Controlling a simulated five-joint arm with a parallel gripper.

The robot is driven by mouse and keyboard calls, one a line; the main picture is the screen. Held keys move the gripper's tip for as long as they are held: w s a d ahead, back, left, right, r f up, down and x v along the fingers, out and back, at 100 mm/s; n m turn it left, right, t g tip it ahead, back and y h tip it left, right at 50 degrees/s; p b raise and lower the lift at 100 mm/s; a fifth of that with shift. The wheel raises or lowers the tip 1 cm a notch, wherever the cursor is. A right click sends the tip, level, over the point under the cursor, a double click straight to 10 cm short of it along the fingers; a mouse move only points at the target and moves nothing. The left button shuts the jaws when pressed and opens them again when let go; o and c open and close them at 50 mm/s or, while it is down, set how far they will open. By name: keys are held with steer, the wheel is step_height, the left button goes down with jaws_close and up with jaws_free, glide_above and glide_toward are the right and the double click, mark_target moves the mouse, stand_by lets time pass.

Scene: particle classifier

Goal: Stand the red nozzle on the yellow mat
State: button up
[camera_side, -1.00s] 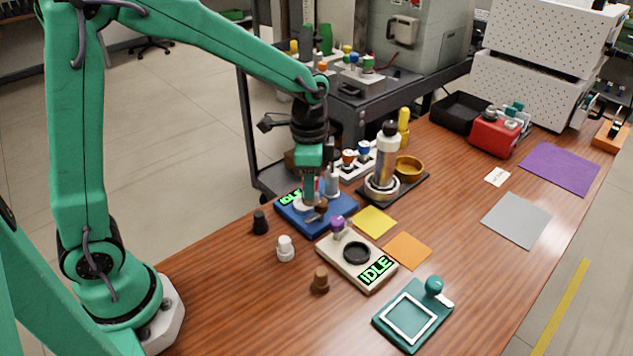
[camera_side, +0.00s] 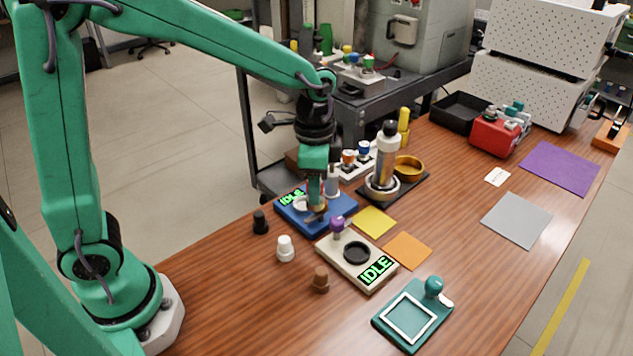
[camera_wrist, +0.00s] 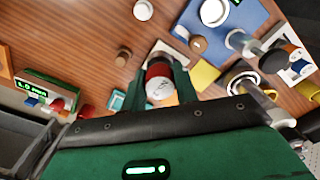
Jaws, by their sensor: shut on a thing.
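My gripper (camera_wrist: 160,72) is shut on the red nozzle (camera_wrist: 158,72), which shows in the wrist view as a red band with a pale grey end between the two dark green fingers. In the side view my gripper (camera_side: 316,203) hangs over the front of the blue device (camera_side: 343,204); the nozzle is hard to make out there. The yellow mat (camera_side: 374,222) lies flat to the right of my gripper, with nothing on it. In the wrist view the yellow mat (camera_wrist: 204,76) is partly hidden by a finger.
A beige device (camera_side: 338,257) with a purple knob stands just in front of the mat. An orange mat (camera_side: 408,251) lies to its right. A dark tray (camera_side: 402,188) with a tall bottle (camera_side: 386,155) and gold ring stands behind. Small black, white and brown pieces stand at the left.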

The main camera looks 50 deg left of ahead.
steer(key=w+d+f, duration=0.1)
steer(key=w+d, duration=0.6)
steer(key=d, duration=0.4)
steer(key=shift+w+d+f, duration=0.2)
steer(key=shift+w+f, duration=0.1)
steer(key=shift+w, duration=0.05)
steer(key=w+a+f, duration=0.2)
steer(key=a, duration=0.1)
steer(key=w+a+f, duration=0.2)
steer(key=w, duration=0.1)
steer(key=w+a+f, duration=0.3)
steer(key=shift+a, duration=0.3)
steer(key=shift+f, duration=2.05)
steer(key=shift+f, duration=0.15)
steer(key=o, duration=1)
